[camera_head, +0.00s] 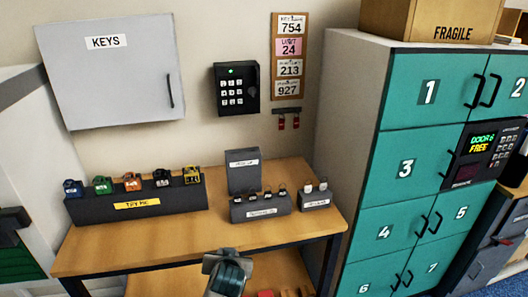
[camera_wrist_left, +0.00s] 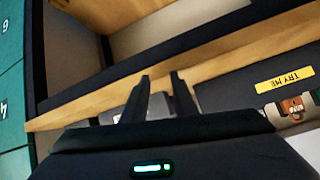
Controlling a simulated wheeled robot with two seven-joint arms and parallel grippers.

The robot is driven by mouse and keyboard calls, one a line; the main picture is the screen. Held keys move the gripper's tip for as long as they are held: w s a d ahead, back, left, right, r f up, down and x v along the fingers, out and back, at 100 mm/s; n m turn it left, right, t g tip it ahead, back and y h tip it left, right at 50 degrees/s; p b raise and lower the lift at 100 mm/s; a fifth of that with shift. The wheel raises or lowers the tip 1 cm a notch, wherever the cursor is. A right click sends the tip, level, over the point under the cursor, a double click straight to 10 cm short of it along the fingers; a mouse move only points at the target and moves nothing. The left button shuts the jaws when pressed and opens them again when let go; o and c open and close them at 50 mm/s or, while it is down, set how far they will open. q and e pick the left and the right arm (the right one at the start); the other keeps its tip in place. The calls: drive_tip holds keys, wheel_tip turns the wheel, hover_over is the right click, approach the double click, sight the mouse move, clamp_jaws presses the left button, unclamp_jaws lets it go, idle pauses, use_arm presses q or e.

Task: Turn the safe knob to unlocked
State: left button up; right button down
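I cannot make out a safe or its knob for certain in either view. A black keypad box (camera_head: 237,88) with a green light is on the wall, with no clear knob on it. A grey, boxy unit (camera_head: 497,262) at the lower right edge is partly cut off. My left gripper (camera_wrist_left: 160,82) is open in the left wrist view, its two dark fingers apart. A pale patch lies behind the fingers, and I see nothing clearly held. In the head view a grey and dark-teal arm part rises at the table's front. My right gripper is not in view.
The wooden table (camera_head: 95,252) carries a dark rack (camera_head: 85,212) of coloured padlocks and small grey blocks (camera_head: 262,208). Teal lockers (camera_head: 403,165) stand to the right with a keypad panel (camera_head: 483,152). A grey KEYS cabinet (camera_head: 110,75) hangs at left.

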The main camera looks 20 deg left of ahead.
use_arm(q)
drive_tip(key=shift+n+t+y, duration=0.5)
drive_tip(key=shift+t, duration=0.1)
drive_tip(key=w+r, duration=0.1)
drive_tip(key=w, duration=0.1)
drive_tip(key=w+r, duration=0.2)
drive_tip(key=w, duration=0.1)
drive_tip(key=w+a+r, duration=0.1)
drive_tip(key=w+r, duration=0.1)
drive_tip(key=shift+w+r, duration=0.2)
drive_tip(key=shift+r, duration=0.05)
drive_tip(key=w+d+r+t+y, duration=0.1)
drive_tip(key=w+r, duration=0.6)
drive_tip(key=r, duration=0.3)
drive_tip(key=w+r+n+t+y, duration=0.1)
drive_tip(key=w+r+t, duration=0.1)
drive_tip(key=w+r, duration=0.5)
drive_tip(key=w+d+r+n+t+y, duration=0.1)
drive_tip(key=w+r, duration=0.6)
drive_tip(key=r, duration=0.6)
drive_tip(key=shift+w+d+r+t+y, duration=0.25)
drive_tip(key=shift+w+d+t+y, duration=0.05)
drive_tip(key=shift+d, duration=0.05)
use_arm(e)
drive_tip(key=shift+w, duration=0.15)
use_arm(q)
drive_tip(key=shift+w, duration=0.1)
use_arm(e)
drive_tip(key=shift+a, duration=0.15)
